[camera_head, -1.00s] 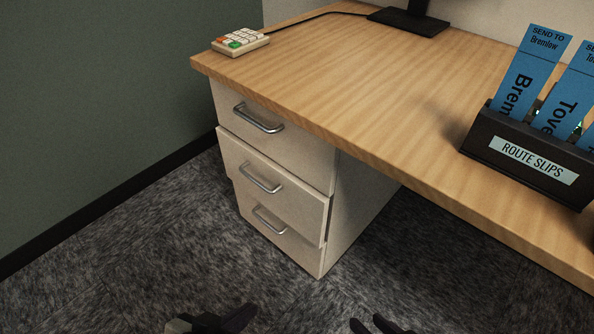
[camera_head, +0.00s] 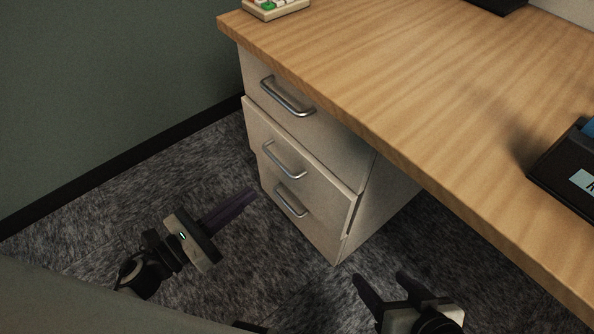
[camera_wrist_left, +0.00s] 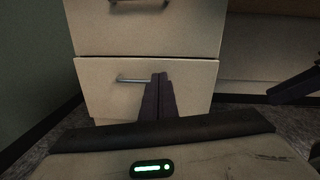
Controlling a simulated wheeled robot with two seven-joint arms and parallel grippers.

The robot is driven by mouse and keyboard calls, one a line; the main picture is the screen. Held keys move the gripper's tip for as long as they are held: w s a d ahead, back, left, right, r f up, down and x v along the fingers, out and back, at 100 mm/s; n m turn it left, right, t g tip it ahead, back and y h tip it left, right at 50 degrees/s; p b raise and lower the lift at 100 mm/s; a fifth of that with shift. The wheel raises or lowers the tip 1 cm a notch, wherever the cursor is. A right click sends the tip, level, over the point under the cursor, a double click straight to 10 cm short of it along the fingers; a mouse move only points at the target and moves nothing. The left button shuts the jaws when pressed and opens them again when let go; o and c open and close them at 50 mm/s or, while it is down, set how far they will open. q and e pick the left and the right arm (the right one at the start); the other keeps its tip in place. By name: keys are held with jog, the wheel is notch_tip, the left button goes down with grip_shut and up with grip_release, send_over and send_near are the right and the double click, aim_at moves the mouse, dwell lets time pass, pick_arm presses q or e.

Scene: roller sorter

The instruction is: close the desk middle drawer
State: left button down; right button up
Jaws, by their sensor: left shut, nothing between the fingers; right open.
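The desk middle drawer (camera_head: 300,170) has a pale front and a silver bar handle (camera_head: 284,160). It stands out slightly from the drawers above and below. My left gripper (camera_head: 250,193) is shut and empty, low in front of the drawers and to their left, apparently apart from them. In the left wrist view its closed fingers (camera_wrist_left: 159,80) overlap a drawer front with a handle (camera_wrist_left: 133,80); I cannot tell which drawer that is. My right gripper (camera_head: 380,277) is open and empty, below and right of the drawer unit.
The top drawer (camera_head: 320,135) looks shut, and the bottom drawer (camera_head: 310,222) sits back behind the middle one. The wooden desktop (camera_head: 420,90) overhangs the drawers. A green-grey wall (camera_head: 110,90) is at the left. Carpet (camera_head: 100,210) is open before the drawers. A dark slip holder (camera_head: 560,165) stands at the right.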

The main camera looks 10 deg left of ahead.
pick_arm(q)
jog(key=m, duration=0.2)
jog(key=g+h, duration=0.1)
send_near(310, 163)
jog(key=shift+m, duration=0.3)
jog(key=x, duration=0.3)
jog(key=b+x, duration=0.1)
jog(key=x, duration=0.1)
jog(key=shift+w+d+f, duration=0.1)
jog(key=shift+w+f, duration=0.15)
jog(key=shift+w, duration=0.05)
jog(key=shift+w+d, duration=0.3)
jog(key=shift+w, duration=0.05)
pick_arm(e)
jog(key=shift+w+a+f, duration=0.1)
jog(key=shift+a+f, duration=0.15)
jog(key=shift+f, duration=0.05)
pick_arm(q)
jog(key=shift+w+d, duration=0.15)
jog(key=shift+w, duration=0.1)
jog(key=shift+b+x, duration=0.55)
jog(key=shift+x, duration=0.2)
jog(key=shift+d+r, duration=0.1)
jog(key=shift+r, duration=0.05)
pick_arm(e)
jog(key=shift+a+f+n+g, duration=0.2)
jog(key=shift+a+n+g, duration=0.2)
